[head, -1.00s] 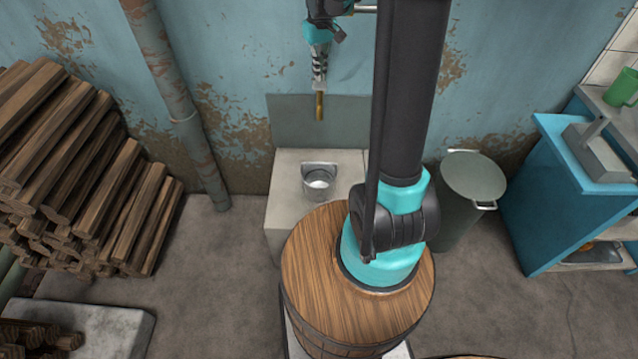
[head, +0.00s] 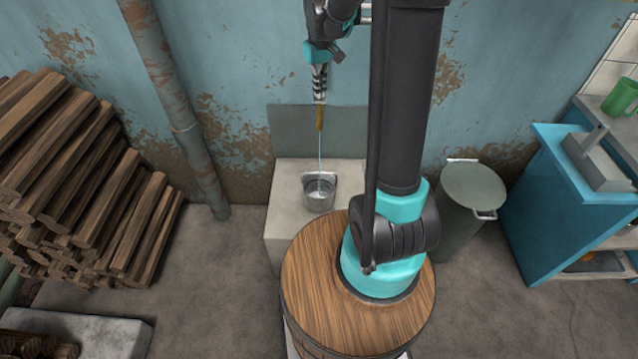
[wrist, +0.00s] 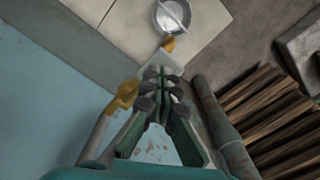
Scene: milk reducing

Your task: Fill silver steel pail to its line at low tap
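The silver steel pail (head: 319,196) stands upright on the pale block under the tap. It also shows in the wrist view (wrist: 160,24). The brass low tap (head: 320,118) is on the wall above it, and its yellow metal shows in the wrist view (wrist: 125,95). A thin water stream (head: 320,148) runs from the tap into the pail. The pail's line and exact water level cannot be made out. My gripper (head: 319,98) points down at the tap. In the wrist view its fingers (wrist: 164,74) are drawn together beside the tap; no held object is discernible.
The pale block (head: 285,200) stands against the blue wall. A round wooden barrel top (head: 315,270) is in front of it. A lidded grey bin (head: 472,185) and a blue cabinet (head: 545,210) stand to the right. Stacked wood (head: 90,190) and a pipe (head: 185,120) are on the left.

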